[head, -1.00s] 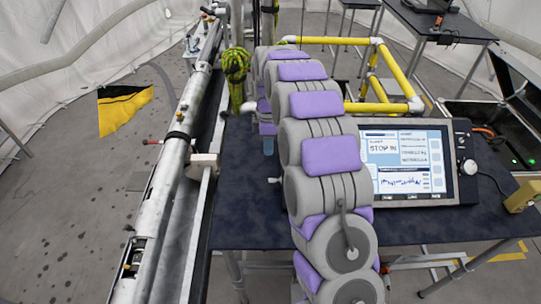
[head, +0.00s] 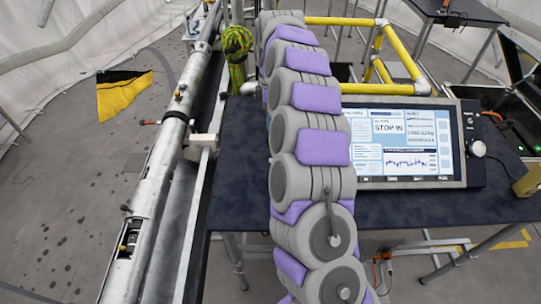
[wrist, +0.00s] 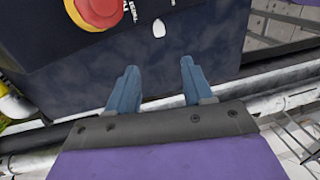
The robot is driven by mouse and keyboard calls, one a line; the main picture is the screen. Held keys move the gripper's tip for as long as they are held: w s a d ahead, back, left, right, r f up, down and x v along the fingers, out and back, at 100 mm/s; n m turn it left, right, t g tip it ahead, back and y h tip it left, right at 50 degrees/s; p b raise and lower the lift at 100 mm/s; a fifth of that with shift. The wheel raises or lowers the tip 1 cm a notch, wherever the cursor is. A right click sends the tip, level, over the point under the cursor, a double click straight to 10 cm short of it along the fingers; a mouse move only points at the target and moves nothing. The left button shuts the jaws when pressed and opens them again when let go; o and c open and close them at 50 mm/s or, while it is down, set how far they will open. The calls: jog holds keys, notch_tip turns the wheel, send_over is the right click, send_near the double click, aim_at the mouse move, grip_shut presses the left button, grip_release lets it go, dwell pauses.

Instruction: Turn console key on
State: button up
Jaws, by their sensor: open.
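My gripper (wrist: 158,70) is open and empty. Its two blue fingers point toward the box, just below the pale piece, with a gap between them. In the head view my arm hides the gripper and the key.
A screen unit (head: 405,145) with a white knob stands on the dark table (head: 420,208), right of my arm. A yellow pipe frame (head: 395,60) stands behind it. A long metal tube (head: 165,165) runs along the left. An open dark case (head: 515,70) is at far right.

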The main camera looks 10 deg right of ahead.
send_near(272, 160)
jog(key=f, duration=0.2)
jog(key=f+b, duration=0.1)
jog(key=f, duration=0.1)
jog(key=s+f+b, duration=0.1)
jog(key=f, duration=0.1)
jog(key=shift+s+a+f, duration=0.1)
jog(key=shift+a+f, duration=0.1)
jog(key=shift+a, duration=0.05)
jog(key=shift+d+f, duration=0.35)
jog(key=shift+f, duration=0.15)
jog(key=shift+c, duration=0.4)
jog(key=shift+a, duration=0.25)
jog(key=c, duration=0.4)
jog(key=shift+d, duration=0.1)
grip_shut()
